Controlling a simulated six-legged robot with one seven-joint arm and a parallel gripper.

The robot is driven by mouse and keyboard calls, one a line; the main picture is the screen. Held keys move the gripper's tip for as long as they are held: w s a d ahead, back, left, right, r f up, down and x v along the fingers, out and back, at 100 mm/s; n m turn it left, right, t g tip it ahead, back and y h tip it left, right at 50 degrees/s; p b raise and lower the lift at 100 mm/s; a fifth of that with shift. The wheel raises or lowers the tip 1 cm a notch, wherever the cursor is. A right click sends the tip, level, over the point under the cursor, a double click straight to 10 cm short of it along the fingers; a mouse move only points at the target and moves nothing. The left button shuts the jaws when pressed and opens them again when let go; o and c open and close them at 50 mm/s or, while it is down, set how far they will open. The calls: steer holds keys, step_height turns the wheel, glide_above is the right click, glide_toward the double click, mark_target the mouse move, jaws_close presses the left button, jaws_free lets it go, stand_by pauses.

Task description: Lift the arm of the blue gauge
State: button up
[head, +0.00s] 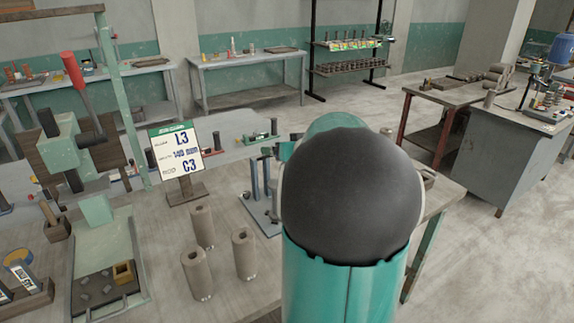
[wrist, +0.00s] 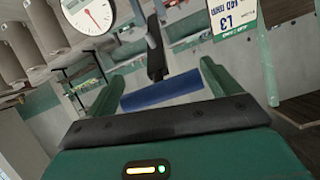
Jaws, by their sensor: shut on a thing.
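In the wrist view, my gripper (wrist: 161,76) has its two green fingers on either side of a blue bar (wrist: 163,92), shut on it. The bar appears to be the arm of the blue gauge. A round white dial with a red needle (wrist: 95,17) shows at the upper left of that view. In the head view, a stand with blue posts (head: 256,183) on a pale base plate (head: 262,217) stands on the table, partly behind my arm. My gripper is hidden there behind my arm's dark round joint, so how high the bar is cannot be told.
A sign reading L3 and C3 (head: 176,152) stands left of the blue posts. Several clay cylinders (head: 243,254) stand in front. A green press with a red-handled lever (head: 72,70) is at the left. Open floor (head: 480,255) lies to the right of the table.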

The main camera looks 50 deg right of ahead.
steer(key=w+d+r, duration=0.2)
steer(key=w+r, duration=0.5)
steer(key=w, duration=0.2)
steer(key=shift+w+d, duration=0.3)
steer(key=shift+d, duration=0.1)
steer(key=shift+w+a+f, duration=0.1)
steer(key=o, duration=1.1)
steer(key=shift+w+f, duration=0.1)
steer(key=shift+o, duration=0.2)
steer(key=v, duration=1.3)
steer(key=shift+s+r, duration=0.3)
steer(key=shift+s, duration=0.05)
